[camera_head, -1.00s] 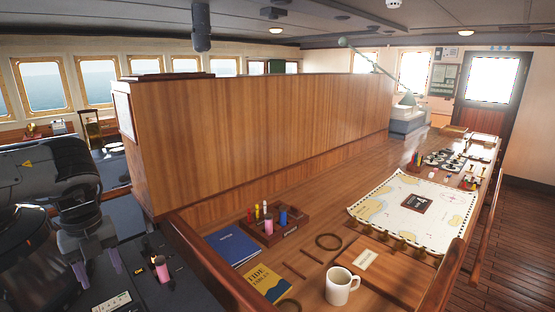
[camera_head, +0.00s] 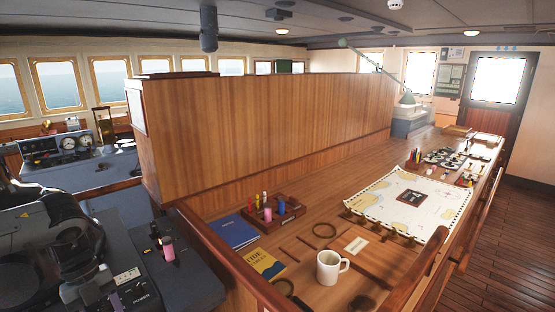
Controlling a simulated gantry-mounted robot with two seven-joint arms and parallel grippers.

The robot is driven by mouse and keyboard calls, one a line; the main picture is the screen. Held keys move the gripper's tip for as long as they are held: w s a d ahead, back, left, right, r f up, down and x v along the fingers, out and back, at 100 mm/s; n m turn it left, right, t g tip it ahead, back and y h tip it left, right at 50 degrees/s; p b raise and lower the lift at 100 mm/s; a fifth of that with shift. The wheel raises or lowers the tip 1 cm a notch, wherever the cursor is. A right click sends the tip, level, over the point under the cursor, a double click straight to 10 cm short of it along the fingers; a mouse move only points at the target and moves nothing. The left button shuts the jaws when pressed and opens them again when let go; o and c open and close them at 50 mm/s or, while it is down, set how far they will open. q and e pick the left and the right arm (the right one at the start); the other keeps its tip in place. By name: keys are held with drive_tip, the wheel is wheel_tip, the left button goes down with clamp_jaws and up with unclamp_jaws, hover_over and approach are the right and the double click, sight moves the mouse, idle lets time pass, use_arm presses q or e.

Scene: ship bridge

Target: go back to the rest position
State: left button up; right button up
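My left arm (camera_head: 62,245) comes in at the lower left, over the dark console. Its dark links show, but I cannot make out its fingers. My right arm and gripper are out of view. A pink cylinder (camera_head: 168,250) stands on the console (camera_head: 195,275) to the right of my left arm, apart from it. No object is seen in a grip.
The chart table holds a white mug (camera_head: 328,268), a blue book (camera_head: 234,232), a yellow tide tables book (camera_head: 264,263), a pen rack (camera_head: 262,222) and a chart (camera_head: 437,206). A wooden partition (camera_head: 270,130) rises behind. A wooden rail (camera_head: 225,255) edges the table.

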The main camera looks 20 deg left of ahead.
use_arm(q)
drive_tip(key=s+d+f+n+t+h, duration=0.1)
drive_tip(key=s+d+f+h, duration=0.3)
drive_tip(key=d+f, duration=0.6)
drive_tip(key=s+d+f+t+h, duration=0.15)
drive_tip(key=s+d+f, duration=0.45)
drive_tip(key=f, duration=0.8)
drive_tip(key=w+d+f+n+t+h, duration=0.1)
drive_tip(key=d+f+n+t+h, duration=0.2)
drive_tip(key=d, duration=0.9)
drive_tip(key=w+d+r+n+t+y+b, duration=0.1)
drive_tip(key=w+d+r+n+t+y, duration=0.1)
drive_tip(key=w+d+n+t+y, duration=0.45)
drive_tip(key=s+a+n+g+y, duration=0.4)
drive_tip(key=s+n+g, duration=0.3)
drive_tip(key=s+n, duration=0.2)
drive_tip(key=shift+s+r+g+y, duration=0.2)
drive_tip(key=shift+r+g+y, duration=0.15)
drive_tip(key=shift+y, duration=0.45)
